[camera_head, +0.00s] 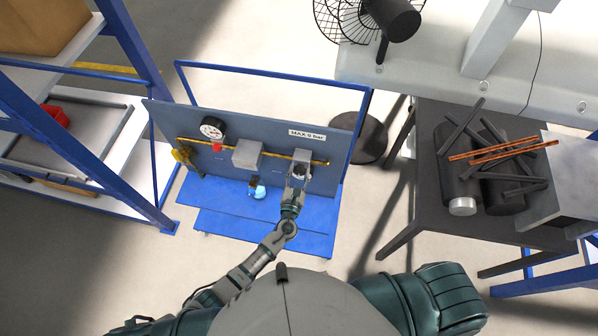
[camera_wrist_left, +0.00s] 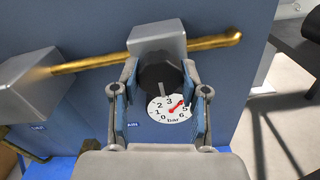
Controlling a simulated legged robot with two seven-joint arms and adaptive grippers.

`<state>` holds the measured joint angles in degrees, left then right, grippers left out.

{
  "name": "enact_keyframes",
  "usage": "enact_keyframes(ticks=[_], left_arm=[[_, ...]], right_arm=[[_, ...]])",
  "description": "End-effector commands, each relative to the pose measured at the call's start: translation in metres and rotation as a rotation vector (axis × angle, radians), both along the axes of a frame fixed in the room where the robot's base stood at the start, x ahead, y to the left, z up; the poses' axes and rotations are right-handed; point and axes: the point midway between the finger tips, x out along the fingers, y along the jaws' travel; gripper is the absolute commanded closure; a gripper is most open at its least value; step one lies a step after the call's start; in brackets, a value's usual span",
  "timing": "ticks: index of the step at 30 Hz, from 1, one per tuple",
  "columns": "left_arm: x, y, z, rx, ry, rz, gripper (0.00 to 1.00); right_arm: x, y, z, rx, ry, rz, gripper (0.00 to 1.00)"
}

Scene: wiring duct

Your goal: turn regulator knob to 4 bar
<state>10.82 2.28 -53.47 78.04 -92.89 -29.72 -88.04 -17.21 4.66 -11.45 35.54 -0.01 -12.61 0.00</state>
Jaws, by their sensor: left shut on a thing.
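The regulator (camera_head: 302,156) is a grey block on the right part of the blue-grey panel; it also shows in the left wrist view (camera_wrist_left: 157,40). Its dark round knob (camera_wrist_left: 160,76) sits below the block, with a pale mark on its lower edge. My left gripper (camera_head: 298,174) is shut on the knob, one finger on each side, as the left wrist view (camera_wrist_left: 160,88) shows. Below the knob, a white dial (camera_wrist_left: 166,112) marked in bar has a red needle pointing up and right, just above the 5. The 4 cannot be made out. My right gripper is out of view.
A brass pipe (camera_head: 265,152) runs across the panel through another grey block (camera_head: 247,154). A round gauge (camera_head: 212,128) and a "MAX 6 bar" label (camera_head: 307,135) are also there. A dark table (camera_head: 430,185) with cylinders and bars stands right, a blue rack left.

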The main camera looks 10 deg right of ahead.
Motion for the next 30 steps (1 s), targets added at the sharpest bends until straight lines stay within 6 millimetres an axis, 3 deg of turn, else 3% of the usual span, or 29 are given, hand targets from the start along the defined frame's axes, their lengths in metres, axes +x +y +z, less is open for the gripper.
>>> enact_keyframes(ticks=[1,10,11,13,23,26,30], left_arm=[[-0.004,0.0,-0.008,0.008,0.011,-0.005,0.91],[-0.004,0.0,-0.008,0.008,0.011,-0.005,0.91],[-0.004,0.0,-0.008,0.007,0.012,-0.005,0.48],[-0.003,0.0,-0.007,0.007,0.011,-0.004,0.31],[-0.002,0.0,-0.002,0.003,0.004,-0.002,0.3],[-0.01,0.003,-0.003,0.002,0.004,-0.002,0.3],[-0.034,0.014,-0.004,0.003,0.006,-0.002,0.3]], right_arm=[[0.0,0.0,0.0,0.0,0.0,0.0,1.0],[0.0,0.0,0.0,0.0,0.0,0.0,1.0],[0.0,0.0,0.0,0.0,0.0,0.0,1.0],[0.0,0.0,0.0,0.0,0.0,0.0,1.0],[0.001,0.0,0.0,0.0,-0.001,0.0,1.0],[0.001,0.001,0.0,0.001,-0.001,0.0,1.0],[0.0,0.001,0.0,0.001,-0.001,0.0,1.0]])
